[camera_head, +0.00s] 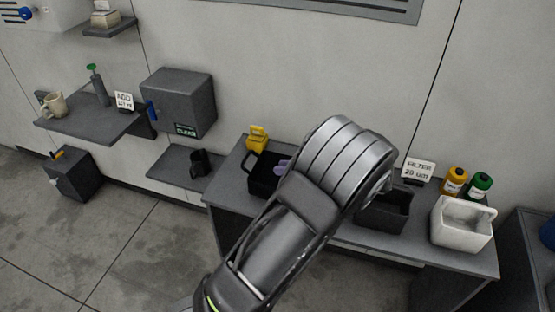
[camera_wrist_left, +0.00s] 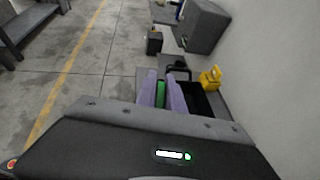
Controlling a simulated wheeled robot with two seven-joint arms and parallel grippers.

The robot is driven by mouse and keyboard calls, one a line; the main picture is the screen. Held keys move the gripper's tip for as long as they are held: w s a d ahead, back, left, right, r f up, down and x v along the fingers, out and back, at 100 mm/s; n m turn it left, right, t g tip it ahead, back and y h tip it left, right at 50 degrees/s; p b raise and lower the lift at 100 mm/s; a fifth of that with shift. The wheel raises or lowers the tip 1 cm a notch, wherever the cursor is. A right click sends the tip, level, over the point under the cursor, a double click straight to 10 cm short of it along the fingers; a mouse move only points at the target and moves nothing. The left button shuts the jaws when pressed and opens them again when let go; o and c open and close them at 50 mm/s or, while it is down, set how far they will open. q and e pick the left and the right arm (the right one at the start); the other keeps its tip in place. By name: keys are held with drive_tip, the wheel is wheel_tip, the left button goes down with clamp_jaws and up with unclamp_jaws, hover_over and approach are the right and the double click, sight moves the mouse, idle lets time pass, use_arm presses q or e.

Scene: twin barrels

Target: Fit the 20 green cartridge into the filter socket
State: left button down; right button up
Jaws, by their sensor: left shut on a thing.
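My left gripper (camera_wrist_left: 161,78) has purple fingers shut on a green thing (camera_wrist_left: 161,94); its label is not readable, so I cannot tell whether it is the 20 cartridge. In the head view my arm hides most of the gripper; a purple finger (camera_head: 283,166) shows beside a black open bin (camera_head: 262,186). A bottle-like dark cartridge with a green top (camera_head: 481,183) stands at the right of the counter, beside an orange-yellow one (camera_head: 455,179). A sign reading "FILTER 20 um" (camera_head: 417,169) stands behind a dark open box (camera_head: 384,214). I cannot make out the socket. My right gripper is not in view.
A white bin (camera_head: 462,225) stands at the counter's right front. A yellow object (camera_head: 257,138) stands behind the black bin. A grey wall box (camera_head: 178,103) hangs above a low shelf (camera_head: 170,165) at left. A shelf (camera_head: 90,129) holds a mug. The floor at front left is clear.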

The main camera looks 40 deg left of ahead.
use_arm(q)
drive_tip(key=s+d+f+m+t+h+b, duration=0.1)
drive_tip(key=d+f+m+t, duration=0.3)
drive_tip(key=d, duration=0.5)
drive_tip(key=s+d+f+m+t+h+b, duration=0.1)
drive_tip(key=d+f+m+t+h+b, duration=0.1)
drive_tip(key=d+f+m+t, duration=0.3)
drive_tip(key=d+f+t, duration=0.1)
drive_tip(key=d+f, duration=0.2)
drive_tip(key=shift+d+f, duration=0.25)
drive_tip(key=shift+d, duration=0.15)
drive_tip(key=shift+d, duration=0.1)
